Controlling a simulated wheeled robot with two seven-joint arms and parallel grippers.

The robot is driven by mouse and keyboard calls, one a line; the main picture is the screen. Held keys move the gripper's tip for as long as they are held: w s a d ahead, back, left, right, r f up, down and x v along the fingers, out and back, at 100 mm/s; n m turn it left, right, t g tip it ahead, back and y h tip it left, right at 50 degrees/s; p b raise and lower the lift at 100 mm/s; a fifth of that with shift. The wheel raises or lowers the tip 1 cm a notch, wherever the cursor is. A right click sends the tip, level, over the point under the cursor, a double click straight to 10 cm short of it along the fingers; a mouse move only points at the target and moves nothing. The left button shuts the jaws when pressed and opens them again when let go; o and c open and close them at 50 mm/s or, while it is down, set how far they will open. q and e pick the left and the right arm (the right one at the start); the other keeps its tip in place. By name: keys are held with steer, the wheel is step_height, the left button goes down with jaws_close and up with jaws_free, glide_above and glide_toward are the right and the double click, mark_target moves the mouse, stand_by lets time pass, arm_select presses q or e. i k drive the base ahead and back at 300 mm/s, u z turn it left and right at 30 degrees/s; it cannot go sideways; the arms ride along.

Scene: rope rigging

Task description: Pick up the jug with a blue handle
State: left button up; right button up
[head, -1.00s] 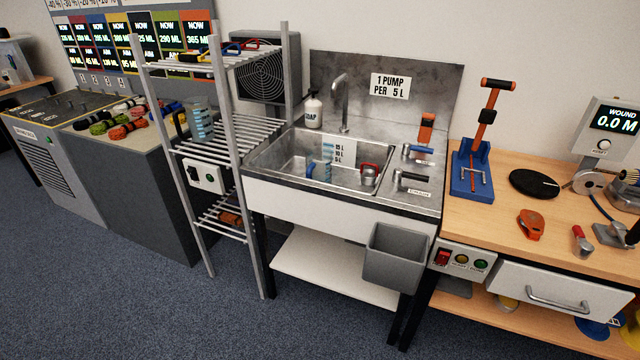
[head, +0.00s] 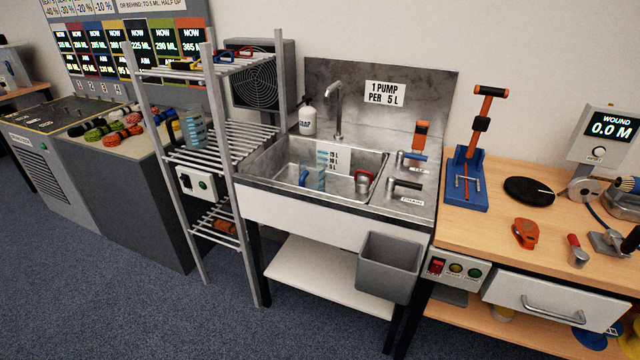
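A clear jug (head: 317,181) with a blue handle (head: 303,177) stands in the steel sink (head: 270,178), towards its left-middle part. Its lower part is hard to make out against the basin. A small metal vessel with a red handle (head: 362,182) is in the same sink, to its right. Another clear jug with blue marks (head: 194,130) and a dark handle stands on the wire rack left of the sink. Neither of my grippers shows in the head view.
The metal rack (head: 238,200) stands close at the sink's left. A grey bin (head: 388,265) hangs at the sink's front right. The tap (head: 337,105) rises behind the basin. A wooden bench (head: 470,225) adjoins on the right. Carpet in front is clear.

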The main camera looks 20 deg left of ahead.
mark_target(310, 183)
steer(key=i, duration=0.95)
